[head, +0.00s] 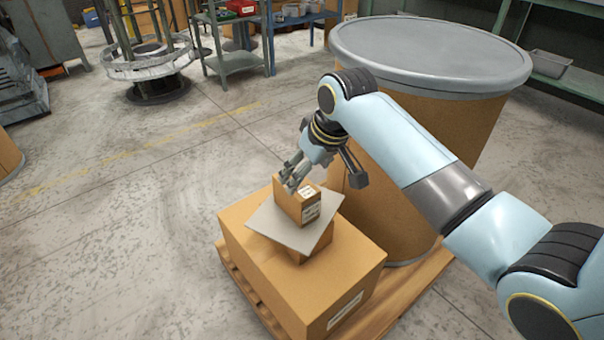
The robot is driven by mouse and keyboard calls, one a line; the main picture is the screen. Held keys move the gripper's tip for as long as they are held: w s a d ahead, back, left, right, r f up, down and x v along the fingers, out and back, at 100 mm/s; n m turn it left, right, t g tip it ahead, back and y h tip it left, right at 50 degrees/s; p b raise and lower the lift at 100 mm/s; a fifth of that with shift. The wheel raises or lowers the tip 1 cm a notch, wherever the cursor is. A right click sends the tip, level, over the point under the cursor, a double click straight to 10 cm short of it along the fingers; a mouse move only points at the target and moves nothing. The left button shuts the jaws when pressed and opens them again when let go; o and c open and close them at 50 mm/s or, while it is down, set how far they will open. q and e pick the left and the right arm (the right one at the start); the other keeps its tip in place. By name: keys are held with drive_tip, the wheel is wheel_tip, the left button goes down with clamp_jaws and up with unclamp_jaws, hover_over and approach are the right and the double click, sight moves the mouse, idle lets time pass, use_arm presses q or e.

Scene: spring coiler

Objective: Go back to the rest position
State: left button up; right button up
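My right arm comes in from the right and reaches over a stack of boxes. My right gripper (292,174) points down and to the left, with its fingertips at the upper left edge of a small cardboard box (292,206). I cannot tell whether the fingers touch this box or how far apart they are. The small box has a white label and sits on a thin grey plate (272,229). The plate rests on another small box (318,243), mostly hidden below it. My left gripper is not in view.
A large cardboard box (285,282) on a wooden pallet (238,283) carries the stack. A big brown drum (400,130) with a grey lid stands close behind my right arm. A metal rack (150,68) and workbenches stand at the back. Floor on the left is clear.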

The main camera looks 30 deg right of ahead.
drive_tip(key=shift+v, duration=0.75)
drive_tip(key=s+d+f+g+p, duration=0.1)
drive_tip(key=s+f+g+p, duration=0.35)
drive_tip(key=s+f, duration=1.65)
drive_tip(key=s+d+f, duration=0.1)
drive_tip(key=s+f, duration=0.3)
drive_tip(key=s, duration=1.1)
drive_tip(key=s+d+f+m+h+p, duration=0.1)
drive_tip(key=s+f, duration=0.4)
drive_tip(key=s, duration=0.9)
drive_tip(key=shift+s+d+f+p, duration=0.2)
drive_tip(key=shift+s+f+p, duration=0.1)
drive_tip(key=shift+s, duration=0.1)
